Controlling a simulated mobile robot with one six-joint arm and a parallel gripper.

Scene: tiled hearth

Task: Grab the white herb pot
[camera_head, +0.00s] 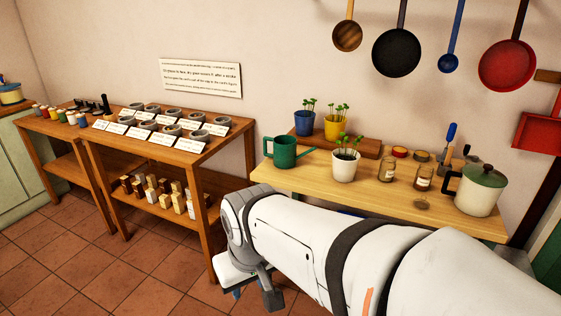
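The white herb pot (344,168) stands upright near the front edge of the light wooden table (303,192), with green seedlings growing from it. A green watering can (283,152) stands just left of it, its spout pointing towards the pot. A blue pot (305,123) and a yellow pot (335,127), both with seedlings, stand behind on a brown board. My white arm crosses the lower right in front of the table. My gripper (254,290) is low at the arm's left end, below the tabletop and apart from the pot. Its fingers are mostly hidden.
Two glass jars (387,170) and a lidded cream pot (479,190) stand right of the white pot. A wooden shelf (178,155) with cards, dishes and small blocks is at left. Pans (396,53) hang above. Tiled floor is free at lower left.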

